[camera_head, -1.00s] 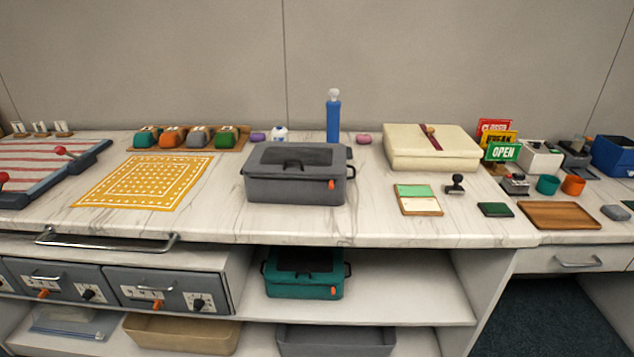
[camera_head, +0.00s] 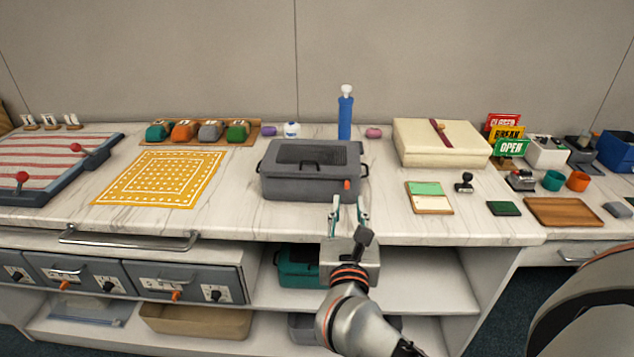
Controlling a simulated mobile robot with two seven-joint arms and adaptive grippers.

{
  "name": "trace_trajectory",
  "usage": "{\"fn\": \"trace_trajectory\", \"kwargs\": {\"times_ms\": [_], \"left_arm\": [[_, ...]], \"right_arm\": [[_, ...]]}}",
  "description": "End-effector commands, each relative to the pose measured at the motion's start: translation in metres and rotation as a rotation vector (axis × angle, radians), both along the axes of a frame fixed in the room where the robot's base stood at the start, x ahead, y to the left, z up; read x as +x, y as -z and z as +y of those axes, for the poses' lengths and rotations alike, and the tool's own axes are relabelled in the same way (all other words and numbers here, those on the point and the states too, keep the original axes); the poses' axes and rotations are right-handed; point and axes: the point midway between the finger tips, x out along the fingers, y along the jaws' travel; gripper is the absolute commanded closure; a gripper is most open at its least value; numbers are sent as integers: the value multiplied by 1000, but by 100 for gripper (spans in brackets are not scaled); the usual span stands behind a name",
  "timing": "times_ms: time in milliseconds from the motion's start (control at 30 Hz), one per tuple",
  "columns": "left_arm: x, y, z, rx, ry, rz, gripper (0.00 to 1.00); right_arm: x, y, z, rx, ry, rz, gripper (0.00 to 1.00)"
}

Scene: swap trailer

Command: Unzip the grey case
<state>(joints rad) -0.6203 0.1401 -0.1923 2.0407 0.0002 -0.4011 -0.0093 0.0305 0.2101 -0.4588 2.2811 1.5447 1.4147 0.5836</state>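The grey case (camera_head: 305,185) stands closed on the marble-patterned counter, with a dark panel and handle on top. Its orange zip pull (camera_head: 347,185) hangs at the right end of the front face. My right gripper (camera_head: 349,203) is just in front of the case, below the orange pull, with its fingers pointing at the case. Its two fingers are apart with nothing between them. My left gripper is not in view.
A teal case (camera_head: 298,268) sits on the shelf below, partly hidden by my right gripper. A blue bottle (camera_head: 345,118) stands behind the grey case. A green-and-white pad (camera_head: 428,197) and a stamp (camera_head: 464,183) lie to the right. A yellow cloth (camera_head: 160,178) lies to the left.

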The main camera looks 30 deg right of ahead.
Motion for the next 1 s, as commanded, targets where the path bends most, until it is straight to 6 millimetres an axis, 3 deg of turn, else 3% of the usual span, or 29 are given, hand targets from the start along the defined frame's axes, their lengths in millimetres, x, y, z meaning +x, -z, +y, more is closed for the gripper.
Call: {"fn": "trace_trajectory", "kwargs": {"times_ms": [600,967,1000], "left_arm": [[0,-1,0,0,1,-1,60],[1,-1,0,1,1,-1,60],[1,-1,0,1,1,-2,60]], "right_arm": [[61,3,-39,26,1,3,76],[66,3,-43,27,0,5,76],[66,3,-43,27,0,5,81]]}}
